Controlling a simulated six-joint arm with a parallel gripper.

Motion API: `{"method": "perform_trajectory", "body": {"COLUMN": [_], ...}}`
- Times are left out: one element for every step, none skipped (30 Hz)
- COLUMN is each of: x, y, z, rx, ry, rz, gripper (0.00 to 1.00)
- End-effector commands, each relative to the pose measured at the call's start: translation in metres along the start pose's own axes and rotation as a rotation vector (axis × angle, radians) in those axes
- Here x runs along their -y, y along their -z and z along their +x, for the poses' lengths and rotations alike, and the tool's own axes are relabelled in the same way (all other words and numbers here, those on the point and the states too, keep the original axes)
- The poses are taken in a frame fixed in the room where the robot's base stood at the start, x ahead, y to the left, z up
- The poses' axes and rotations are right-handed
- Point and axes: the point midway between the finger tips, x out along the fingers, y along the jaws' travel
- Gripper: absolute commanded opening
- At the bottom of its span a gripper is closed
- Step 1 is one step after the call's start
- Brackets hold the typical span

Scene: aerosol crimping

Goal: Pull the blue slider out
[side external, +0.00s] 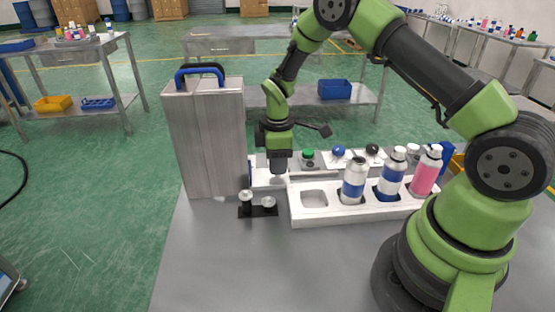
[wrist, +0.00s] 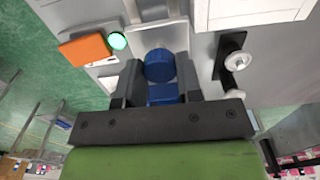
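The blue slider (wrist: 160,66) shows in the wrist view as a rounded blue knob with a blue block below it, in front of a pale plate. My gripper (wrist: 160,82) has one dark finger on each side of the blue part. The gaps are very narrow, and I cannot tell whether the fingers touch it. In the side external view my gripper (side external: 279,172) points down at the left end of the white fixtures, right of the metal box. There the gripper and fixtures largely hide the slider.
A white tray (side external: 310,216) holds several bottles to the right. A tall metal box (side external: 205,140) with blue and black handles stands close on the left. A black stand (side external: 258,211) with metal discs is in front. The front table surface is clear.

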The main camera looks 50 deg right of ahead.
Motion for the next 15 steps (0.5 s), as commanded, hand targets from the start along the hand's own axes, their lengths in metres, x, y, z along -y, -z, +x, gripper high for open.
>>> {"method": "perform_trajectory", "body": {"x": [0.000,0.000,0.000,0.000,0.000,0.000,-0.001,-0.001,-0.001,-0.001,-0.001,-0.001,-0.001,-0.001,-0.001], "y": [0.000,0.000,-0.001,-0.002,-0.003,-0.007,-0.010,-0.014,-0.020,-0.025,-0.030,-0.038,-0.043,-0.049,-0.056], "z": [0.000,0.000,0.000,0.000,0.000,0.000,0.000,0.000,0.000,0.000,0.000,0.000,0.000,0.000,0.000], "rx": [0.000,0.000,0.000,0.001,0.001,0.001,0.001,0.002,0.002,0.003,0.002,0.002,0.002,0.002,0.002], "ry": [0.000,0.000,0.000,0.001,0.001,0.001,0.001,0.002,0.001,0.002,0.001,0.001,0.001,0.001,0.000], "rz": [0.000,0.000,0.000,0.000,0.000,0.000,0.001,0.002,0.003,0.004,0.004,0.005,0.006,0.005,0.006], "gripper": [0.00,0.00,0.00,0.00,0.00,0.00,0.00,0.00,0.00,0.00,0.00,0.00,0.00,0.00,0.00]}}
